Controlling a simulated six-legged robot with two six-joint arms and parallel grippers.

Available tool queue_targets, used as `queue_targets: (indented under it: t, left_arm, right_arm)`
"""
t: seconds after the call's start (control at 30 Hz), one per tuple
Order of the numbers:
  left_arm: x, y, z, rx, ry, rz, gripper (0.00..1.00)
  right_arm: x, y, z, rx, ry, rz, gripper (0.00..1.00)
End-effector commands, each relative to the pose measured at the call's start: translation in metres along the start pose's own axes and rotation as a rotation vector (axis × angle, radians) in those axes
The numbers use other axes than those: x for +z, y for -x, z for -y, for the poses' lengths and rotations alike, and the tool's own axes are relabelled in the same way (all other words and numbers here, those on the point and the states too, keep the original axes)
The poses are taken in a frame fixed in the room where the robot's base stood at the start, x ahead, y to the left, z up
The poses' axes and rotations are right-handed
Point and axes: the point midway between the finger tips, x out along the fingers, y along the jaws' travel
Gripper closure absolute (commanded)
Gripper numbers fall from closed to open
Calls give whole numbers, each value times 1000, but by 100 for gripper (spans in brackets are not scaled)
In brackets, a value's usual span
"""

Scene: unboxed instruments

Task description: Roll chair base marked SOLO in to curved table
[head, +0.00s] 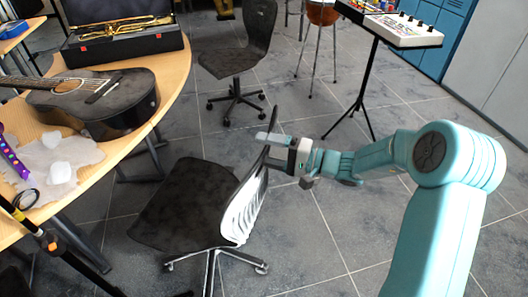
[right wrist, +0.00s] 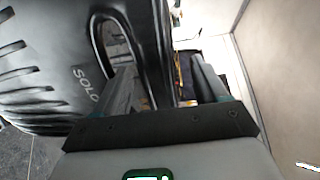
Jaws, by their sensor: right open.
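The chair with a black seat (head: 185,205) stands on a castered metal base (head: 212,262) in the head view, right of the curved wooden table (head: 172,78). Its seat points toward the table, with floor between them. My right gripper (head: 272,143) is at the top of that backrest. Its jaws are open, with the slot's outer rim (right wrist: 155,50) between the fingers; one finger appears to be at the slot. Contact cannot be told. My left gripper is out of view.
Another black chair (head: 236,62) stands farther back. A dark guitar (head: 95,98) and an open trumpet case (head: 120,38) lie on the table. A stand with a white mixer (head: 405,29) is at upper right. A slim pole stand (head: 60,250) is at lower left.

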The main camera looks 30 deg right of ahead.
Motion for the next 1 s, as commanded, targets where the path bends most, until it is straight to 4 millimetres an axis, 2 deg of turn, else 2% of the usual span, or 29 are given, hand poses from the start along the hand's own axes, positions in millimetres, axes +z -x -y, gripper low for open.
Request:
queue_targets:
  t: [0.03,0.2,0.47,0.5,0.57,0.7,1.0]
  left_arm:
    - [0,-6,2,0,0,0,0]
    - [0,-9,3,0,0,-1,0]
    - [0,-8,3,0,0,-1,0]
    - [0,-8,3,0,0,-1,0]
    - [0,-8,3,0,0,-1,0]
    - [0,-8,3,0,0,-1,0]
    - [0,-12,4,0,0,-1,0]
  right_arm:
    - [0,-8,-3,0,2,3,28]
    - [-2,-22,-1,1,1,-1,28]
    - [-3,-24,0,1,-1,-3,28]
    - [-3,-23,0,1,-1,-3,34]
    - [-3,-23,0,1,-1,-3,54]
    - [-3,-23,0,1,-1,-3,99]
    - [-3,-23,-4,0,0,-3,100]
